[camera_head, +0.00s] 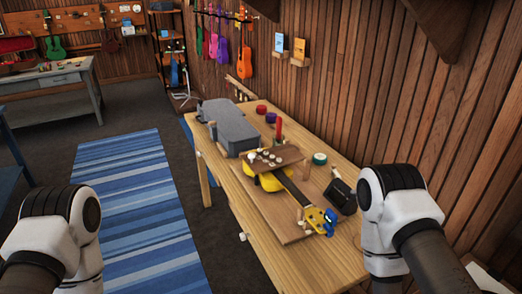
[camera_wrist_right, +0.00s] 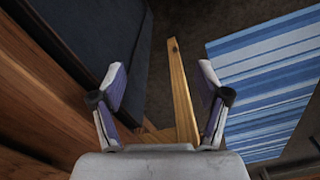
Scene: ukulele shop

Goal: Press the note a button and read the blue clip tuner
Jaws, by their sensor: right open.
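A yellow ukulele (camera_head: 264,182) lies on a flat wooden board (camera_head: 252,204) on the workbench, its neck toward the near right. A blue clip tuner (camera_head: 330,222) sits at its headstock; its display is too small to read. A brown panel with several pale round knobs (camera_head: 272,156) lies by the ukulele's body; I cannot tell which, if any, is the note a button. A small black device (camera_head: 341,195) stands right of the neck. My right gripper (camera_wrist_right: 163,82) is open and empty in the right wrist view, apart from these things. My left gripper is out of view.
The wooden workbench (camera_head: 309,262) also holds a grey case (camera_head: 231,123), a teal roll (camera_head: 320,158), and red and purple round items. A plank wall (camera_head: 400,90) is close on the right. A blue striped rug (camera_head: 130,200) covers the floor at left.

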